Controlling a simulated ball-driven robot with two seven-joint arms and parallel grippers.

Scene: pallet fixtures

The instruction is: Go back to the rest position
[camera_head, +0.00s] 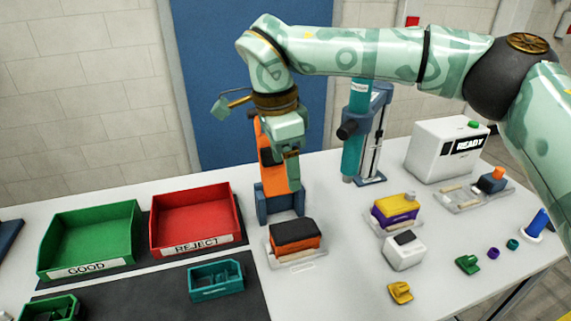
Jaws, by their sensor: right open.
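My right arm reaches in from the right across the top of the camera_head view. My right gripper (291,172) hangs down above the white table, in front of an orange and blue stand (267,150). It is open and I see nothing held in it. Its fingers partly hide the stand. An orange and black block (294,236) sits on a pale plate below the gripper, apart from it. My left gripper is not in the view.
The green GOOD bin (90,237) and red REJECT bin (194,217) stand at left. A teal tray (215,281) lies on the dark mat. A teal press (356,130) and white READY box (447,152) stand behind a purple and yellow block (396,212). Small parts lie at right.

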